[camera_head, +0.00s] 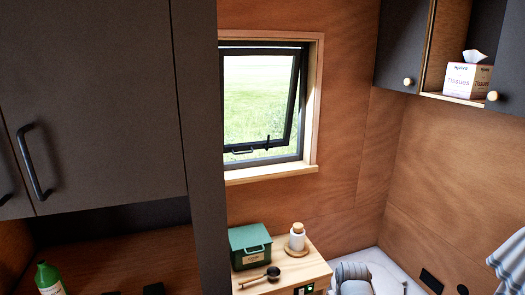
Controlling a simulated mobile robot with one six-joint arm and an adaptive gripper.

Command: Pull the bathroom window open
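The window (262,100) is set in the wood-panelled wall, in the upper middle of the head view. It has a black frame inside a light wood surround (313,110). The black-framed sash (295,100) sits at a slant to the outer frame, so it stands partly open. A small black handle (243,151) is on the sash's bottom rail, and a dark upright latch or stay (267,142) is to its right. Green grass shows through the glass. My gripper is not in view.
A tall dark cabinet (95,90) fills the left side and its edge panel stands close to the window. Below the window, a wooden counter (310,268) holds a green box (250,246), a dark scoop (262,276) and a white jar (297,236). Upper cabinets (405,45) hang at right.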

